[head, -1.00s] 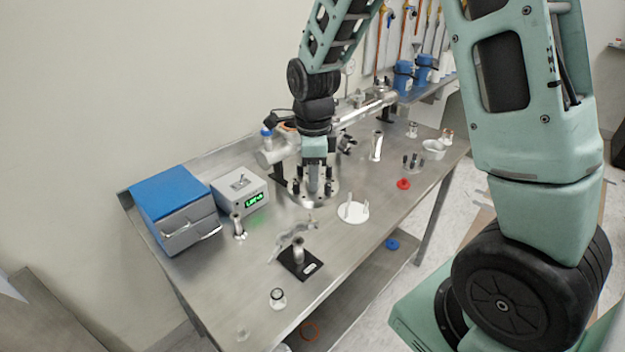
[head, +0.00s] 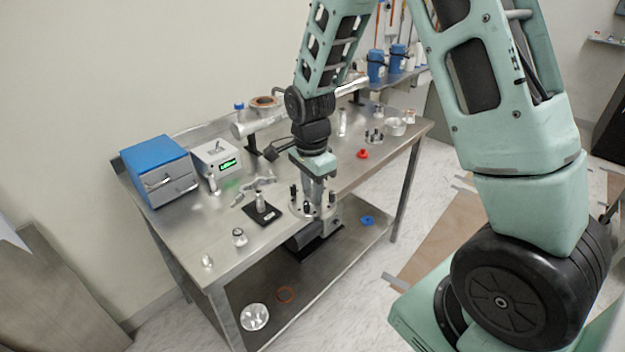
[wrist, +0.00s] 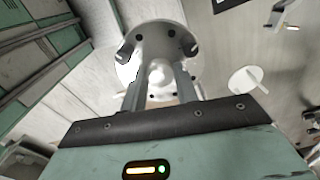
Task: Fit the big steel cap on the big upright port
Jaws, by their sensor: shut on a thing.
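My gripper (head: 315,188) points down near the front edge of the bench and is shut on the big steel cap (head: 313,207). The cap is a round pale steel flange with dark bolts around its rim. In the wrist view the two fingers (wrist: 163,92) reach to the middle of the cap (wrist: 160,45), on a rounded bright part. The cap seems to be clear of the bench top. A grey and black unit (head: 318,237) shows below it, partly hidden by the cap.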

